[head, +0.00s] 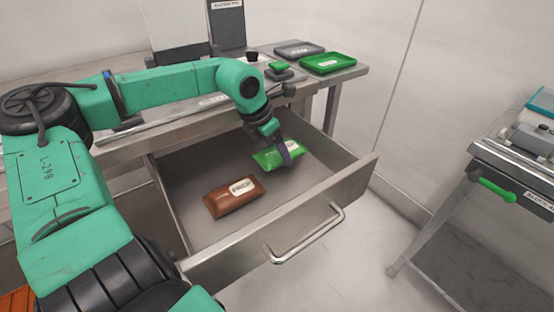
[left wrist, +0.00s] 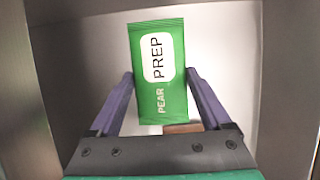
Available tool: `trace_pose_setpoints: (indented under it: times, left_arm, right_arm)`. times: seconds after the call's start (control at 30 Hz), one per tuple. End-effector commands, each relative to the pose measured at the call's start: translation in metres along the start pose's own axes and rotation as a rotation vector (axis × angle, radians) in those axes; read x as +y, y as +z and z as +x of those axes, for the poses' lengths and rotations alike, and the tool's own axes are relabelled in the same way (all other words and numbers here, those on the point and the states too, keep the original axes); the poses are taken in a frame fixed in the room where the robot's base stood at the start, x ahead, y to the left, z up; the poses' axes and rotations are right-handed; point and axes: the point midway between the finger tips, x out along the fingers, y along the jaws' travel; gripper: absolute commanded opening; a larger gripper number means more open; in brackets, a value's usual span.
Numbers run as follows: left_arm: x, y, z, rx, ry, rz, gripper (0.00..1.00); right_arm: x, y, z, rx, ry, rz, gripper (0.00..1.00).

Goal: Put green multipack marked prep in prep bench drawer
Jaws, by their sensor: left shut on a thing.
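The green multipack (head: 268,158) is inside the open prep bench drawer (head: 255,240), towards its back right. In the left wrist view the green multipack (left wrist: 158,75) shows a white label reading PREP and the word PEAR. My left gripper (head: 284,158) reaches down into the drawer. Its purple fingers, also in the left wrist view (left wrist: 160,85), are shut on the two sides of the pack. I cannot tell whether the pack touches the drawer floor. My right gripper is in neither view.
A brown pack (head: 234,197) with a white label lies in the drawer, nearer its front left. A green tray (head: 328,63) and a grey tray (head: 299,48) stand on the bench top. Another bench (head: 520,165) with a green handle is at right.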

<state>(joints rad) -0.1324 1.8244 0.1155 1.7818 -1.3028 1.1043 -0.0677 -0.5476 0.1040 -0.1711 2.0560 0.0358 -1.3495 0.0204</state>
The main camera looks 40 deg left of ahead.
Motion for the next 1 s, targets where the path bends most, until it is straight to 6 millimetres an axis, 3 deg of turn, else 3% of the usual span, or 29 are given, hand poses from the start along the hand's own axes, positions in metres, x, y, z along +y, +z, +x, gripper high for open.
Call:
trace_pose_setpoints:
  times: [0.03,0.13,0.5,0.53,0.57,0.87,1.0]
  left_arm:
    - [0.000,-0.006,0.013,0.003,-0.002,-0.001,0.16]
    - [0.000,-0.011,0.025,0.001,-0.002,-0.002,0.16]
    - [0.000,-0.011,0.027,0.000,0.000,-0.001,0.16]
    - [0.000,-0.011,0.027,0.001,0.000,-0.001,0.89]
    - [0.000,-0.011,0.027,0.001,0.000,-0.001,1.00]
    - [0.000,-0.011,0.025,0.001,0.000,-0.001,1.00]
    - [0.001,-0.009,0.016,-0.003,0.001,-0.003,1.00]
  right_arm:
    - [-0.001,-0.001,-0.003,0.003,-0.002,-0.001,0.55]
    - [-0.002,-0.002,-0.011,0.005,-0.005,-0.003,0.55]
    - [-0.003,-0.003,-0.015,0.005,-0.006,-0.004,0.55]
    - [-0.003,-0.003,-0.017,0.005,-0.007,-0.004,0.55]
    - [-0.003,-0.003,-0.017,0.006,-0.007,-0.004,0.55]
    - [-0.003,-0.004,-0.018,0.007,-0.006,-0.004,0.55]
    - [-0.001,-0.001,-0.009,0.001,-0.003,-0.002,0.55]
